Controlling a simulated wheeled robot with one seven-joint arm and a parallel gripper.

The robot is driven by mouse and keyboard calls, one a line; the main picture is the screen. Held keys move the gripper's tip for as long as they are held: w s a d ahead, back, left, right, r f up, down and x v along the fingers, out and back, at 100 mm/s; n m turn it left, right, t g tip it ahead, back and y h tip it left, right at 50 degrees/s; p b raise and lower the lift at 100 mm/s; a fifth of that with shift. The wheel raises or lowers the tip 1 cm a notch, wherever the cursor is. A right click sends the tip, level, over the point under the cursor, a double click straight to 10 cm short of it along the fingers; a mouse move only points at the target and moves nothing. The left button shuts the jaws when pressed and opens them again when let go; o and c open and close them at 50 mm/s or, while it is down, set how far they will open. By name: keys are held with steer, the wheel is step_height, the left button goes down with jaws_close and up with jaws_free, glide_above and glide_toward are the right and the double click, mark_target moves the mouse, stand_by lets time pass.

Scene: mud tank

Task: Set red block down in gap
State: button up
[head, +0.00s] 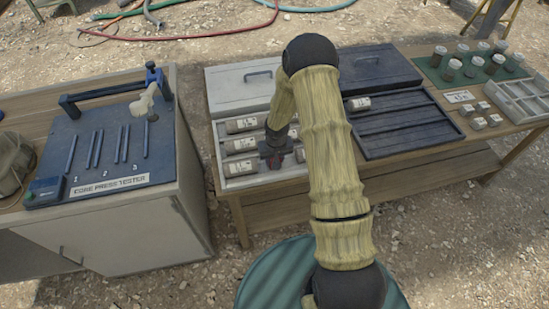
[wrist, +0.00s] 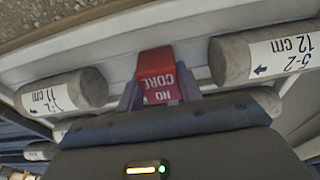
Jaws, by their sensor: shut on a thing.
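The red block (wrist: 158,75), lettered "NO CORE", is between the fingers of my gripper (wrist: 158,92), which is shut on it. In the wrist view it lies in the gap between a grey core marked 11 cm (wrist: 62,92) on the left and a core marked 5-2, 12 cm (wrist: 262,55) on the right, apart from both. I cannot tell whether it touches the tray floor. In the head view my gripper (head: 275,160) is over the white core tray (head: 222,183), and the red block (head: 276,164) shows only as a small patch under it.
Several labelled cores (head: 242,124) lie in the white tray's rows. A dark tray (head: 405,130) with one core (head: 361,103) is to the right. The core press tester (head: 115,145) stands left. Small jars (head: 470,66) and a grey divided box (head: 525,95) are at far right.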

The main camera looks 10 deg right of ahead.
steer(key=o, duration=1.1)
steer(key=shift+f, duration=0.1)
steer(key=shift+c, duration=0.2)
step_height(320, 180, up, 12)
steer(key=s, duration=0.2)
steer(key=s+r, duration=1.5)
steer(key=s, duration=0.4)
steer(key=shift+t, duration=0.4)
